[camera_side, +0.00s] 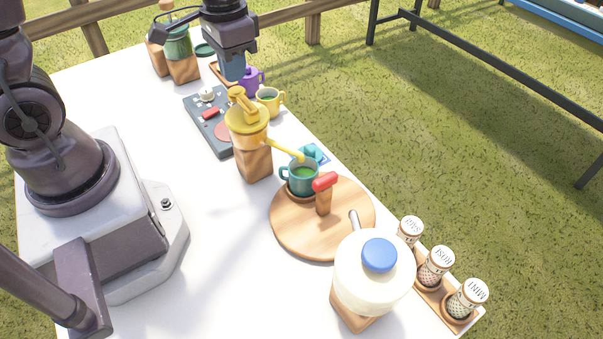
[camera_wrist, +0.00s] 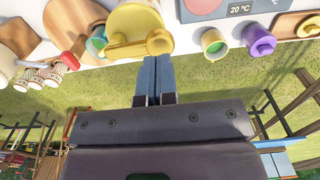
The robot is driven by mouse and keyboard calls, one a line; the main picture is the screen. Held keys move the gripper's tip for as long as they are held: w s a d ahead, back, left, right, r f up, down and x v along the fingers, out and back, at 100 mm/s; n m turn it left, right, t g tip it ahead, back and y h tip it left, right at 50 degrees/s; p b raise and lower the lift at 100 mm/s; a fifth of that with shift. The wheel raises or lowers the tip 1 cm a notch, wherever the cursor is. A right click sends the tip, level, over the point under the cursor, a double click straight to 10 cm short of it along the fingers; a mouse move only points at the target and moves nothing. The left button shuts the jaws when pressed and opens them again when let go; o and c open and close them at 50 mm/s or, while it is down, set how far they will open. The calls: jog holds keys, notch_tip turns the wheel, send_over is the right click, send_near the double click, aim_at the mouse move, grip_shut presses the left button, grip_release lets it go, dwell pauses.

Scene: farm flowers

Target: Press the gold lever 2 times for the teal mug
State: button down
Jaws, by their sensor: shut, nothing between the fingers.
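The gold lever (camera_side: 243,101) sits on top of a gold dispenser (camera_side: 247,120) on a wooden block; its long spout reaches over the teal mug (camera_side: 296,178). The teal mug stands upright on a round wooden board and shows green inside. In the wrist view the lever (camera_wrist: 138,47) crosses the gold dispenser top (camera_wrist: 128,18), with the mug (camera_wrist: 97,41) to its left. My gripper (camera_side: 234,72) is shut and empty, beside and above the lever. Its blue fingertips (camera_wrist: 157,62) appear just below the lever's knobbed end in the wrist view; I cannot tell whether they touch.
A yellow mug (camera_side: 269,99) and a purple mug (camera_side: 250,79) stand behind the dispenser, near a dark control panel (camera_side: 196,104). The round board (camera_side: 330,236) has a red-handled post (camera_side: 324,186). A white jar (camera_side: 372,275) and several labelled shakers (camera_side: 436,264) stand in front. Bare white table lies left.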

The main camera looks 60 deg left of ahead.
aim_at(236, 90)
jog(key=shift+f, duration=0.15)
jog(key=shift+f, duration=1.6)
jog(key=shift+r, duration=1.8)
jog(key=shift+f, duration=0.1)
dwell(0.8)
jog(key=shift+f, duration=1.75)
jog(key=shift+r, duration=1.85)
